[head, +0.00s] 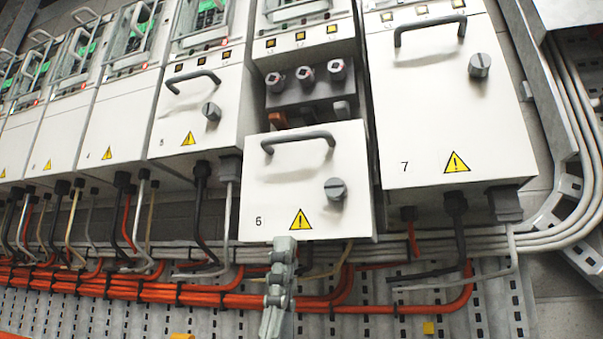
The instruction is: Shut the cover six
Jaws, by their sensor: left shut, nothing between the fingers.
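Cover six (308,196) is a white panel with a grey bar handle, a round grey knob and a yellow warning triangle. It sits lower than the neighbouring covers and stands out from its drive unit. Above it the dark terminal block (311,96) with several round terminals is exposed. My left gripper (285,241) reaches up from below, shut and empty, its tips at the lower edge of cover six, below the triangle. I cannot tell whether they touch it. My right gripper is not in view.
Cover seven (437,120) is in place to the right, and cover five (197,115) to the left. Black, white and orange cables (190,292) run below the units in front of a perforated metal panel. Grey conduits (578,130) curve down at the right.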

